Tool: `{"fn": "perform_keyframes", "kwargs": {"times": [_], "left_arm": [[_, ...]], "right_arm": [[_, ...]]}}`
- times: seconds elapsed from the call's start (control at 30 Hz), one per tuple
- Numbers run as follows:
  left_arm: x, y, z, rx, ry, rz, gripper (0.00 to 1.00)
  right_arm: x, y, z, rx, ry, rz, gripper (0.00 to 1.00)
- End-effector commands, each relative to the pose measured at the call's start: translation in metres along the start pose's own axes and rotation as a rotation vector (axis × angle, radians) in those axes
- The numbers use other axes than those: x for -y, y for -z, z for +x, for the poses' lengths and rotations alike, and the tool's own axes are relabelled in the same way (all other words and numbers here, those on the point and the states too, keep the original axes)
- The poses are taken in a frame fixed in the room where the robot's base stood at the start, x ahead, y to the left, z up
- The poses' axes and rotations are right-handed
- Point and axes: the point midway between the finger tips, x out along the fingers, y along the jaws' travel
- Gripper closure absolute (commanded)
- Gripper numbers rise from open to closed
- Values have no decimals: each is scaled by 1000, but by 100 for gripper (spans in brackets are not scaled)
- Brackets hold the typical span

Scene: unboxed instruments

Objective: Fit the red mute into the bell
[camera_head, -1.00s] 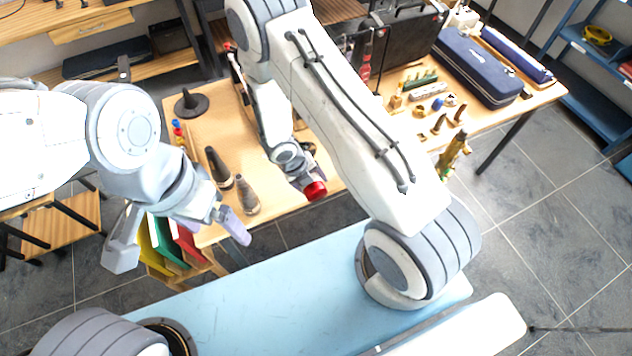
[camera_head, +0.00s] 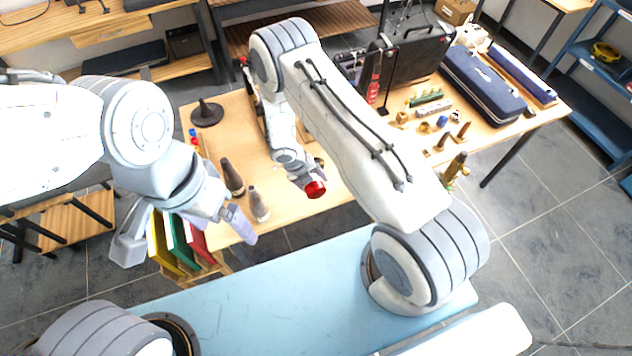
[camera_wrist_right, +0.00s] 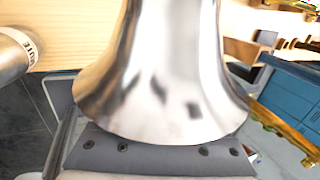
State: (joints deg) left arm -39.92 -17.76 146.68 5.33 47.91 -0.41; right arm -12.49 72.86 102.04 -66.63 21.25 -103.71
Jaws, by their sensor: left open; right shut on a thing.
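The red mute shows in the head view as a round red end (camera_head: 316,189) at the tip of my right gripper (camera_head: 306,180), which is shut on it above the table's front edge. In the right wrist view a shiny silver flared body (camera_wrist_right: 165,75) fills the middle, close against the gripper; its red end is out of sight there. My left gripper (camera_head: 185,240) is open and empty at the table's front left corner. A brass instrument (camera_head: 455,166) shows partly behind my right arm; its bell cannot be made out. Gold tubing (camera_wrist_right: 285,130) shows in the right wrist view.
Small brass parts (camera_head: 440,124) and a blue case (camera_head: 483,82) fill the right side. Coloured folders (camera_head: 180,243) stand in front.

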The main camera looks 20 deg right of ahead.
Motion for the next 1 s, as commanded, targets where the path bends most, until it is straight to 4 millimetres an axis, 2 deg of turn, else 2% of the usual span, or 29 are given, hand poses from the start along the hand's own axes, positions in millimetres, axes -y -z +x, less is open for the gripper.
{"fn": "perform_keyframes", "kwargs": {"times": [1.0], "left_arm": [[-1,1,-10,0,0,-1,9]], "right_arm": [[1,-19,-4,7,-1,2,97]]}}
